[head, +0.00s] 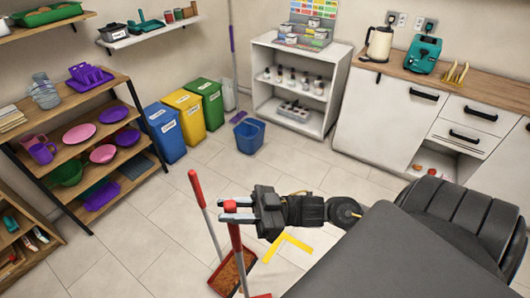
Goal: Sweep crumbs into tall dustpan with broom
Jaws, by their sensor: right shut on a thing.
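My right gripper (232,211) is shut around a red upright handle (236,243), which looks like the broom's. The handle runs down to the bottom edge of the view, where a bit of red (262,296) shows; the bristles are out of view. A second stick with a red grip (196,188) and pale shaft leans just left of it and leads down to the red dustpan (248,258) on the floor. The dustpan's inside looks brown and speckled; I cannot tell whether that is crumbs. No separate crumbs are clear on the floor. My left gripper is not in view.
A yellow corner marking (288,246) lies on the tiles right of the dustpan. A blue bucket (249,136) stands further back, near blue, yellow and green bins (184,110). Shelves (118,137) line the left, and a white counter (378,120) the right. The middle floor is clear.

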